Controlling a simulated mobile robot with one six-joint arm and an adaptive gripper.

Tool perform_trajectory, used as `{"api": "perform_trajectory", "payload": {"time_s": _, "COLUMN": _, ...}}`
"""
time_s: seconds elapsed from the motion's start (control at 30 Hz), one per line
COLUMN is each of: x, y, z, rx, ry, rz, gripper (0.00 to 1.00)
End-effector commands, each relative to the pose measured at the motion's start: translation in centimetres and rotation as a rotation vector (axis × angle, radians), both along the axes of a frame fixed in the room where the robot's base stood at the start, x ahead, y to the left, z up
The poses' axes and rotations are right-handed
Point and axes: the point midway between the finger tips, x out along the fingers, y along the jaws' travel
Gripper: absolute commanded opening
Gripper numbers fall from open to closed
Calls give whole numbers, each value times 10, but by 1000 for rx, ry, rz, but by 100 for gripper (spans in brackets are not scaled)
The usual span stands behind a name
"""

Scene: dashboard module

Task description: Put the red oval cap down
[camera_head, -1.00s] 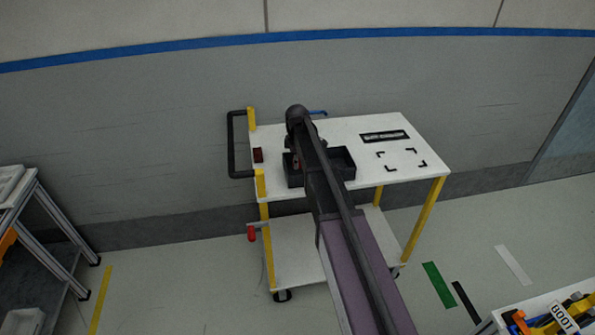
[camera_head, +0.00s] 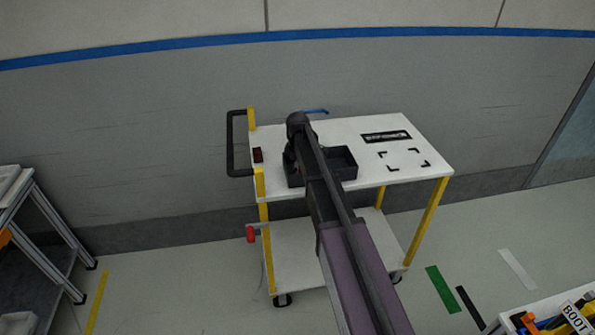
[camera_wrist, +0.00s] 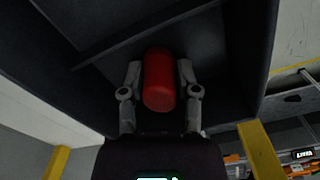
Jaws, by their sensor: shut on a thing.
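The red oval cap (camera_wrist: 159,82) is between the two fingers of my gripper (camera_wrist: 160,88) in the wrist view. The fingers press on its left and right sides. A black tray (camera_wrist: 220,60) with a dividing wall fills the view around the cap. I cannot tell whether the cap touches the tray floor. In the head view the black tray (camera_head: 343,164) sits on a white cart top (camera_head: 375,125). My arm reaches over the tray's left part and hides the cap and most of the gripper there.
A dark red block (camera_head: 257,155) lies left of the tray by the cart's black handle (camera_head: 232,145). A black slotted strip (camera_head: 386,136) and corner marks (camera_head: 402,159) are on the free right part of the cart top. A blue item (camera_head: 315,111) is at the back edge.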

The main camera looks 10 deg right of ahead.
Motion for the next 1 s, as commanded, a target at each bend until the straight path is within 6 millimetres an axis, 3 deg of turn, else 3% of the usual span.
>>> {"api": "perform_trajectory", "payload": {"time_s": 0.33, "x": 0, "y": 0, "z": -3, "rx": 0, "ry": 0, "rz": 0, "gripper": 9}}
{"api": "perform_trajectory", "payload": {"time_s": 0.37, "x": 0, "y": 0, "z": -3, "rx": 0, "ry": 0, "rz": 0, "gripper": 44}}
{"api": "perform_trajectory", "payload": {"time_s": 0.47, "x": 0, "y": 0, "z": -2, "rx": 0, "ry": 0, "rz": 0, "gripper": 74}}
{"api": "perform_trajectory", "payload": {"time_s": 1.0, "x": 0, "y": 0, "z": 0, "rx": 0, "ry": 0, "rz": 0, "gripper": 76}}
